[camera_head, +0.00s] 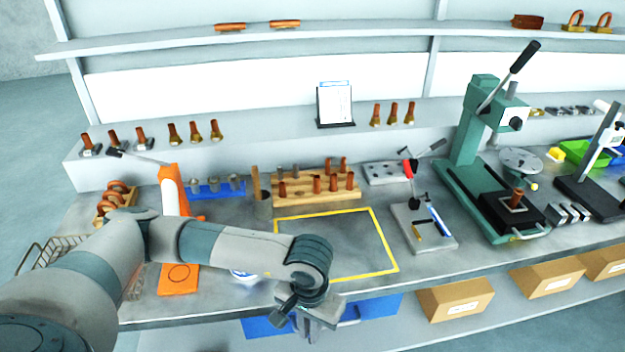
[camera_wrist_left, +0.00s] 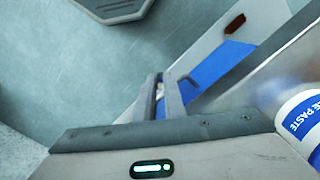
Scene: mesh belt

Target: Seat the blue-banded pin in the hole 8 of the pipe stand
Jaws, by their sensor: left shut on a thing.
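The wooden pipe stand (camera_head: 345,199) sits at the back of the bench, with several copper pipes upright in it. Its hole numbers are too small to read. My left gripper (camera_head: 308,326) is at the bench's front edge, in front of the stand and well apart from it. In the left wrist view its fingers (camera_wrist_left: 164,97) are shut on a small, mostly hidden thing with pale and blue showing between them, which looks like the blue-banded pin (camera_wrist_left: 159,91). My right gripper is not in view.
A yellow-outlined area (camera_head: 383,240) of the bench is clear. A paste tub (camera_wrist_left: 304,118) is close to my left gripper. A green press (camera_head: 468,150) stands at right.

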